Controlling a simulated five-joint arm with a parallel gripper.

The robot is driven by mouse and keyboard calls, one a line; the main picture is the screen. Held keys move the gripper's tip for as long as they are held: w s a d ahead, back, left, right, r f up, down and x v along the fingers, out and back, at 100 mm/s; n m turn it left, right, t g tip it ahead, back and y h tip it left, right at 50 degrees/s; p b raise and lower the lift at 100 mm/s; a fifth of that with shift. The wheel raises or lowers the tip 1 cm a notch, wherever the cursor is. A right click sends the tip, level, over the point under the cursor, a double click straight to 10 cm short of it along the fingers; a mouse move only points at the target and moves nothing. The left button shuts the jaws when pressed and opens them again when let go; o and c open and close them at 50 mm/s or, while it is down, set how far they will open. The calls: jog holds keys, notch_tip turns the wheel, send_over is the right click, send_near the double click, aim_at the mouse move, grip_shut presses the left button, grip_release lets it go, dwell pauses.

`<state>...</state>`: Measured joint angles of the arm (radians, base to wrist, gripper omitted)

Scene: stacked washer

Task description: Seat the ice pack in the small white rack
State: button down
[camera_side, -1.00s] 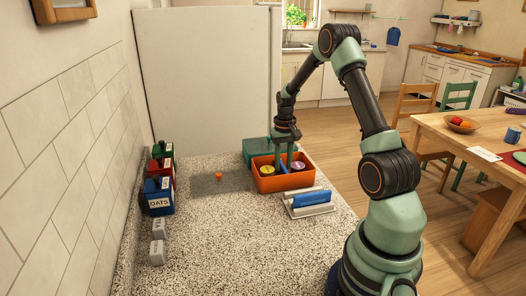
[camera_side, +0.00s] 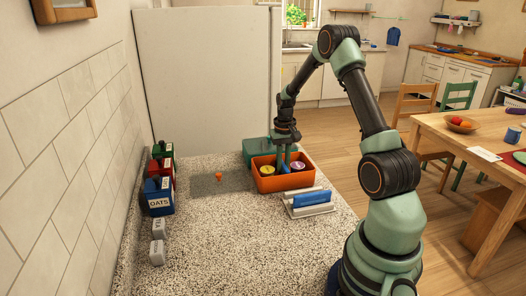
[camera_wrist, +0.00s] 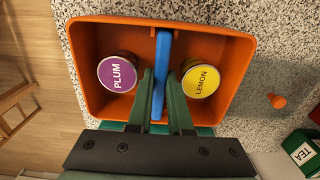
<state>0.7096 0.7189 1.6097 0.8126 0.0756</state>
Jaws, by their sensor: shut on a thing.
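The ice pack, a thin blue slab (camera_wrist: 161,62), stands on edge inside an orange bin (camera_wrist: 236,90) in the wrist view. My gripper (camera_wrist: 160,80) reaches down into the bin, its two green fingers shut on the slab from both sides. In the side view my gripper (camera_side: 284,166) is inside the same bin (camera_side: 286,184), and the slab is mostly hidden by the fingers. The small white rack (camera_side: 312,211) stands on the counter just in front of the bin, with another blue slab (camera_side: 310,198) in it.
A purple PLUM jar (camera_wrist: 116,72) and a yellow LEMON jar (camera_wrist: 201,80) flank the slab in the bin. A green box (camera_side: 256,147) is behind. A small orange knob (camera_side: 219,176) sits on a grey mat (camera_side: 205,187). Canisters (camera_side: 160,198) line the wall. The front counter is clear.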

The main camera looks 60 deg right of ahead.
aim_at(283, 163)
notch_tip(283, 163, up, 18)
jog(key=s+a+r+m, duration=0.25)
jog(key=s+m, duration=0.25)
jog(key=m, duration=0.3)
jog(key=s+a+f+m, duration=0.1)
jog(key=s+a+m, duration=0.4)
jog(key=m, duration=0.5)
jog(key=f, duration=0.6)
jog(key=d+f, duration=0.1)
jog(key=f, duration=1.3)
jog(key=shift+s+d, duration=0.15)
jog(key=shift+s, duration=0.25)
jog(key=shift+f, duration=0.1)
jog(key=c, duration=0.8)
grip_release()
jog(key=shift+c, duration=0.2)
